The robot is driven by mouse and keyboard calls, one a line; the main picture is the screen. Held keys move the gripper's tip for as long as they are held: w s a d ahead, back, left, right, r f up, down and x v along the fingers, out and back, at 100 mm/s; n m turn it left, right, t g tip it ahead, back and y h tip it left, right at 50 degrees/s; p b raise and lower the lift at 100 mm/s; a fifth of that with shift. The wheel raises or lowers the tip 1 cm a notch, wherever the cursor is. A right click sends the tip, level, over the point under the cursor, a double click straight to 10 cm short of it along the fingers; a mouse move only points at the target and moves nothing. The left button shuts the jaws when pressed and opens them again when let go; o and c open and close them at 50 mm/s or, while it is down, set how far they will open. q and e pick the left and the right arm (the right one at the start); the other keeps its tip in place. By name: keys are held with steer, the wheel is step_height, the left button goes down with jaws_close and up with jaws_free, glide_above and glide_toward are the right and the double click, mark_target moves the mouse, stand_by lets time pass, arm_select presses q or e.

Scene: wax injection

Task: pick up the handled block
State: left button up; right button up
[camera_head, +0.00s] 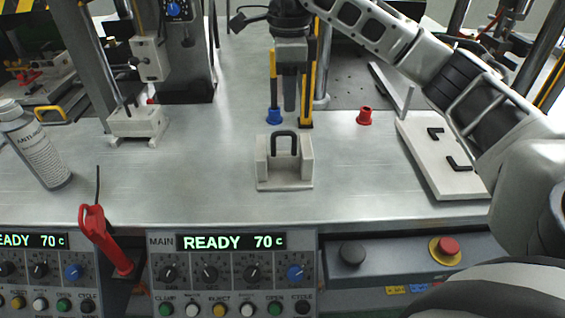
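The handled block (285,171) is a pale block with a black arched handle (284,134) on top. It stands upright at the middle of the metal table, between raised pale side walls on a low base. My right gripper (290,103) hangs down from the arm that comes in from the upper right. Its tip shows just behind and above the handle in the picture, apart from it. The fingers overlap in the view, so their gap is hidden. My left gripper is not in view.
A blue piece (273,117) and a yellow-black post stand near the gripper. A red piece (365,117) and a pale plate (423,130) with black brackets lie right. A spray bottle (35,145) stands left. Control panels (232,270) run along the front. Table around the block is clear.

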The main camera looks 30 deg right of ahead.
glide_toward(284, 155)
steer(key=shift+s+d+f, duration=0.15)
steer(key=shift+d+f, duration=0.05)
steer(key=shift+d, duration=0.1)
steer(key=shift+w+a+f+p, duration=0.15)
steer(key=shift+f+p, duration=0.25)
steer(key=shift+f, duration=1.05)
steer(key=shift+w+a+f+p, duration=0.15)
steer(key=shift+f+p, duration=0.2)
steer(key=shift+f, duration=1.1)
steer(key=shift+s, duration=0.1)
jaws_close()
steer(key=shift+r, duration=0.1)
